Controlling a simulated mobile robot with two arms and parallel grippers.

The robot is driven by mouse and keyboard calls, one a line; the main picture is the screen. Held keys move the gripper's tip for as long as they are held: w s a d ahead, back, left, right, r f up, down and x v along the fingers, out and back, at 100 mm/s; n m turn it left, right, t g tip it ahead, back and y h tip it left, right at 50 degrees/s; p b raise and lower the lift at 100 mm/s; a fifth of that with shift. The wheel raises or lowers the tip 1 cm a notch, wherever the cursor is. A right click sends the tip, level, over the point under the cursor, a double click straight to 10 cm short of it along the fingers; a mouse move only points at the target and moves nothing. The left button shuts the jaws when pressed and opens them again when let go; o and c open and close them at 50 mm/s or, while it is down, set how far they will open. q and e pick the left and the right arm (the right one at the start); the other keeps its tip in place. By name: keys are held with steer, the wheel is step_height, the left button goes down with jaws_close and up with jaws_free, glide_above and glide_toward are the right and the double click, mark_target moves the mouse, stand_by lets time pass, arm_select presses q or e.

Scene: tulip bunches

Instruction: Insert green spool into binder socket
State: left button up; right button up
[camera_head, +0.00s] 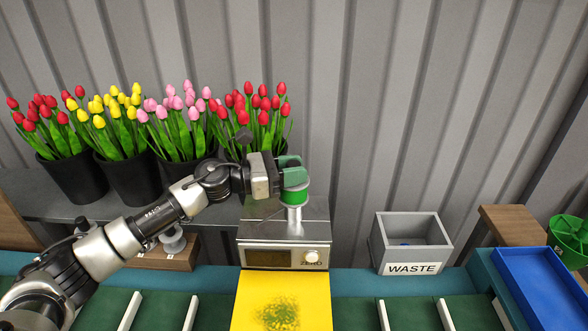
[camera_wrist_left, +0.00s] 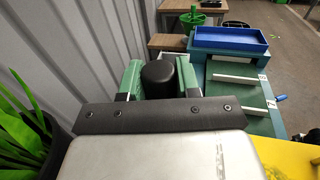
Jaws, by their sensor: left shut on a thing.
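The green spool (camera_head: 294,197) is held upright between the green fingers of my left gripper (camera_head: 291,168). It is over the binder (camera_head: 285,235), a metal box with a display and a knob. A pale metal post (camera_head: 294,222) shows directly below the spool, in line with it. I cannot tell whether the spool is around the post or just above it. In the left wrist view a black round top (camera_wrist_left: 158,73), apparently the spool's, sits between the two fingers of the left gripper (camera_wrist_left: 160,82). My right gripper is not in view.
Black pots of tulips (camera_head: 135,170) stand behind my left arm. A grey spool (camera_head: 172,240) is on a wooden block (camera_head: 165,260) at left. A grey WASTE bin (camera_head: 410,245) and blue tray (camera_head: 540,288) are at right. A yellow sheet (camera_head: 250,290) lies in front of the binder.

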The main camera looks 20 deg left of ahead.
arm_select(q)
steer(key=shift+f+b, duration=0.35)
steer(key=o, duration=1.1)
steer(key=shift+r, duration=0.1)
steer(key=shift+r+p, duration=1.85)
steer(key=shift+r, duration=0.65)
